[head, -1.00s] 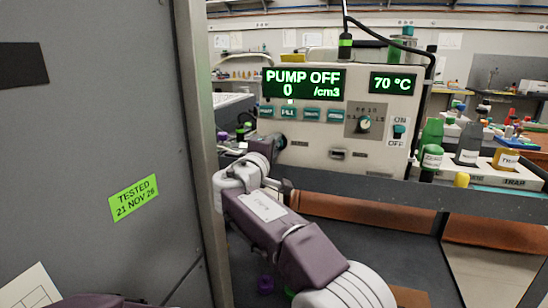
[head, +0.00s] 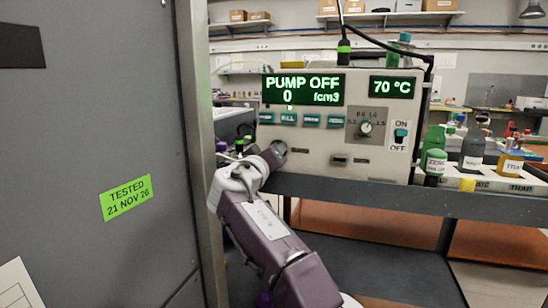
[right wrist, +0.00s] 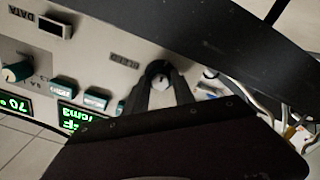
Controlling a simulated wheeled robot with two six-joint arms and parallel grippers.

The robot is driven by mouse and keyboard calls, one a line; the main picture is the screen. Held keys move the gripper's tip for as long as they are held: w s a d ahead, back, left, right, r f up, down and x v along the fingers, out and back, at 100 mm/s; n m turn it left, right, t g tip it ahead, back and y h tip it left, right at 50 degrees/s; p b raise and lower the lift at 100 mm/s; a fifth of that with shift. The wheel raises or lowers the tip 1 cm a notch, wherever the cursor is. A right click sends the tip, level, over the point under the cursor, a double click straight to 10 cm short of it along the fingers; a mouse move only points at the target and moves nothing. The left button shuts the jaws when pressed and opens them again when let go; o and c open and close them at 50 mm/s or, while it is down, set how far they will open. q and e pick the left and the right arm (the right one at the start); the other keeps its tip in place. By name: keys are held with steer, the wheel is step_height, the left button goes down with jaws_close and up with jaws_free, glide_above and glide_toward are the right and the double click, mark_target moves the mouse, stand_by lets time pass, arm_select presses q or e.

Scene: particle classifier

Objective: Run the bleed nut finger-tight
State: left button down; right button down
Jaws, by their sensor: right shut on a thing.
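The bleed nut (right wrist: 158,76) is a small round part on the beige instrument panel, beside the label BLEED in the right wrist view. My right gripper (right wrist: 160,84) is shut on it, with one dark finger on each side. In the head view my right gripper (head: 279,150) reaches the lower left of the panel front (head: 320,170), and the nut is hidden behind it. The upper display (head: 303,88) reads PUMP OFF and 0. My left gripper is out of view.
A grey cabinet side (head: 95,110) with a green TESTED label fills the left. Several bottles (head: 470,150) stand on a rack to the right of the instrument. A dark bench edge (head: 400,193) runs below the panel. Cables (right wrist: 290,115) hang near the nut.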

steer(key=shift+f+m, duration=0.2)
steer(key=shift+m, duration=0.4)
steer(key=c, duration=1.3)
jaws_free()
steer(key=shift+c, duration=0.2)
steer(key=o, duration=0.3)
steer(key=shift+r, duration=0.1)
steer(key=b+v, duration=0.2)
steer(key=v, duration=0.7)
steer(key=shift+b, duration=0.4)
